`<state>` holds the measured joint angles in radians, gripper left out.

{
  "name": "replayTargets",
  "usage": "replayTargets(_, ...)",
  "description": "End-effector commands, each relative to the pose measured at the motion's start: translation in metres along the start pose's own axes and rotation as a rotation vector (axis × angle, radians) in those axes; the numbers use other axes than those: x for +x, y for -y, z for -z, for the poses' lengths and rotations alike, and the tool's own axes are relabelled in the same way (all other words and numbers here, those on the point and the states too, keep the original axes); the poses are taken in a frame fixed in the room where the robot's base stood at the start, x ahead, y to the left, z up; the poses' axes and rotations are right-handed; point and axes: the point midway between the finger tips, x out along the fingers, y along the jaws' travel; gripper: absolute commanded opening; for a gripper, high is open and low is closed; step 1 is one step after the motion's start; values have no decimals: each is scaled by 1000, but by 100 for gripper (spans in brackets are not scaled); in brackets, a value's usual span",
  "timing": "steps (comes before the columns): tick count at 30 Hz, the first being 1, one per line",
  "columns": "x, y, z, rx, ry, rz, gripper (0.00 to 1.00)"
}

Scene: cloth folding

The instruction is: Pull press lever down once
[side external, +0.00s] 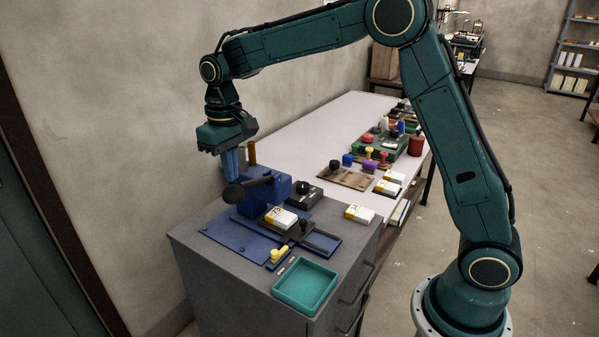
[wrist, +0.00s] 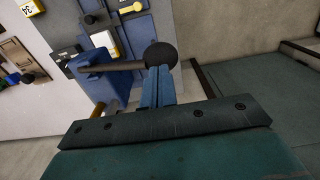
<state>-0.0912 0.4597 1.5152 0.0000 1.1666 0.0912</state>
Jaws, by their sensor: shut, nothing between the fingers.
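The blue press (side external: 279,192) stands on the grey cabinet top, near the wall. Its dark lever (side external: 256,183) sticks out to the left, slightly downward, and ends in a black ball knob (side external: 233,194). In the wrist view the lever (wrist: 112,66) runs from the blue press (wrist: 101,83) to the knob (wrist: 161,54). My gripper (side external: 231,177) points down just above the knob, its blue fingers shut and empty. In the wrist view the fingertips (wrist: 158,69) overlap the knob's lower edge; I cannot tell whether they touch it.
A white-and-yellow box (side external: 281,217) sits in front of the press by a blue base plate (side external: 236,240). A teal tray (side external: 304,288) and a yellow piece (side external: 279,255) lie at the cabinet's front. A white table (side external: 300,139) with stamps and boxes extends behind. The wall is close on the left.

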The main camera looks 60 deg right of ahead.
Motion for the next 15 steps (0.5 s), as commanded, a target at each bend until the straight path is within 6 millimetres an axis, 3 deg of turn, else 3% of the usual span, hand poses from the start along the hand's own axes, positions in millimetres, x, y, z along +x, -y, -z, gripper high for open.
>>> replayTargets(15, 7, 0, 0, 0, 2, 0, 0)
